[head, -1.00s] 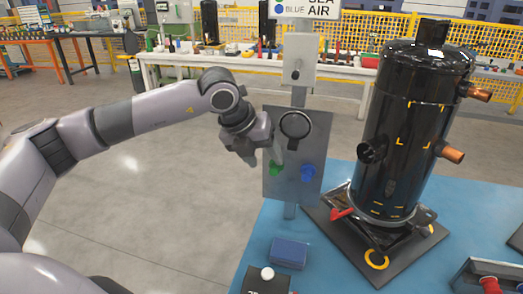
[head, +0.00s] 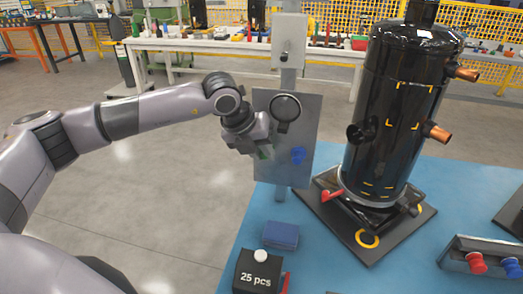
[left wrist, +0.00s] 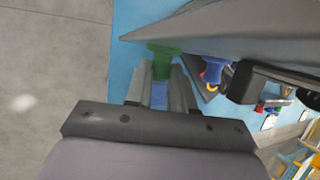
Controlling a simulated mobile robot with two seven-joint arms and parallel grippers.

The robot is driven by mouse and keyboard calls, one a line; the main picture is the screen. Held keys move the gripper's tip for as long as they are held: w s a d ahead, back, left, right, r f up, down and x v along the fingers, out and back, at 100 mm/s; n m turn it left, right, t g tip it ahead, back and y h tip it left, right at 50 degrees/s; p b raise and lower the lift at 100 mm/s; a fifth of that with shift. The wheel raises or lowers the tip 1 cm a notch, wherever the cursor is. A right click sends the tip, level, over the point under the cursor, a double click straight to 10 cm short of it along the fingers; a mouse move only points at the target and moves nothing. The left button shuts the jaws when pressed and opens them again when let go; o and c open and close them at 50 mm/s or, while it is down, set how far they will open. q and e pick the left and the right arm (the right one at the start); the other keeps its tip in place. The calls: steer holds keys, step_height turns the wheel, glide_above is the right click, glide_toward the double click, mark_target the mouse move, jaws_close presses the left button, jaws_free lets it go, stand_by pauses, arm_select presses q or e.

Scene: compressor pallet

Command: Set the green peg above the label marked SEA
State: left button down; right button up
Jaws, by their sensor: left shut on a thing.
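The green peg (head: 264,153) is at the left part of an upright grey panel (head: 307,120), mostly hidden by my left gripper (head: 259,149). My left gripper is shut on it. In the left wrist view the fingers (left wrist: 155,88) lie on either side of the green peg (left wrist: 164,58), which is close to or touching the panel (left wrist: 235,28); I cannot tell if it is still seated. A blue peg (head: 298,155) sits on the panel to the right of it, and also shows in the left wrist view (left wrist: 214,72). No SEA label is readable now. My right gripper is out of view.
A black ring (head: 286,108) is on the panel's upper part, with a grey switch box (head: 289,40) above. A tall black compressor (head: 400,110) stands close on the right. A blue block (head: 281,235) and a "25 pcs" box (head: 259,272) are on the blue table (head: 215,278).

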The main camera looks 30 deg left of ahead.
arm_select(q)
steer(key=shift+s, duration=0.2)
stand_by(0.4)
steer(key=shift+s+d+b, duration=0.25)
steer(key=shift+s+b, duration=0.1)
steer(key=shift+s, duration=0.6)
steer(key=shift+s+d+b, duration=0.2)
steer(key=shift+s+b, duration=0.15)
steer(key=shift+s, duration=0.55)
steer(key=shift+s+d+b, duration=0.25)
steer(key=shift+s+b, duration=0.1)
steer(key=shift+s, duration=0.6)
